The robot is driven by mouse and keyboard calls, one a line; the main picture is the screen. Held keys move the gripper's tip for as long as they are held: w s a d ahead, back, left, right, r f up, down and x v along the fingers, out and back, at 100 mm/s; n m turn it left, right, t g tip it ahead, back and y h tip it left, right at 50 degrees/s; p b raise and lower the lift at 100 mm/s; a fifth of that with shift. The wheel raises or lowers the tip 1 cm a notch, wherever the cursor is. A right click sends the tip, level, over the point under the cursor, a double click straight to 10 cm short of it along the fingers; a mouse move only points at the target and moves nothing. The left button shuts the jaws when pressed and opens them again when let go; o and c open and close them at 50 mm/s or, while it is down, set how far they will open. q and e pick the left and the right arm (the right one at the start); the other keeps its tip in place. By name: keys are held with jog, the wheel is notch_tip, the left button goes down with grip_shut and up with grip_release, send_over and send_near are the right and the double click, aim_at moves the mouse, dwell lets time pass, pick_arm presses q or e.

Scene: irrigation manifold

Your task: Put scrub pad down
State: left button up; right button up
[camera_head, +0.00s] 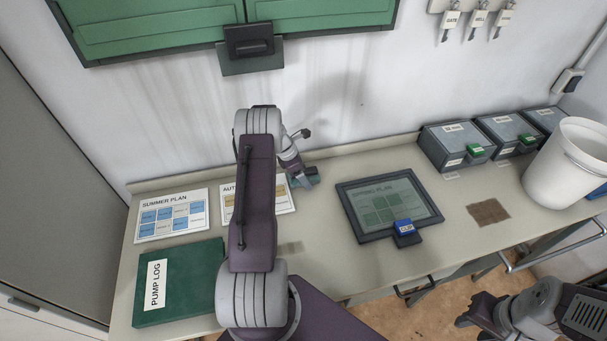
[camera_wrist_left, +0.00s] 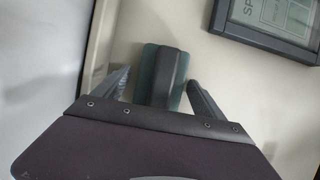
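The scrub pad (camera_wrist_left: 160,75) is a green pad with a dark grey grip along its middle. In the head view the scrub pad (camera_head: 311,176) shows at the back of the bench, partly hidden by my left arm. My left gripper (camera_wrist_left: 160,80) has its two fingers apart, one on each side of the pad's grip, with a gap to the grip on both sides. It also shows small in the head view (camera_head: 300,178), at the pad. The pad appears to rest on the bench top. My right gripper (camera_head: 470,314) is low at the right, off the bench's front edge; its finger opening is unclear.
On the bench (camera_head: 320,245) are a green pump log binder (camera_head: 183,285), a summer plan sheet (camera_head: 172,214), a partly covered second sheet (camera_head: 284,199), a framed spring plan board (camera_head: 355,212) with a blue clip, a brown mat (camera_head: 488,212), grey boxes (camera_head: 448,137) and a white bucket (camera_head: 565,165).

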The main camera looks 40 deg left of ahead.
pick_arm(q)
jog(key=shift+s+r, duration=0.1)
jog(key=shift+r, duration=0.2)
jog(key=v, duration=1.1)
jog(key=shift+r, duration=0.35)
jog(key=s+d+r+m+g+y, duration=0.15)
jog(key=s+d+m, duration=0.25)
jog(key=d+m, duration=1.05)
jog(key=s+d+m+y, duration=0.1)
jog(key=s+d+m, duration=1.1)
jog(key=s+m, duration=0.1)
jog(key=shift+s+d+r+g, duration=0.2)
jog(key=shift+s+g, duration=0.1)
jog(key=shift+g, duration=0.15)
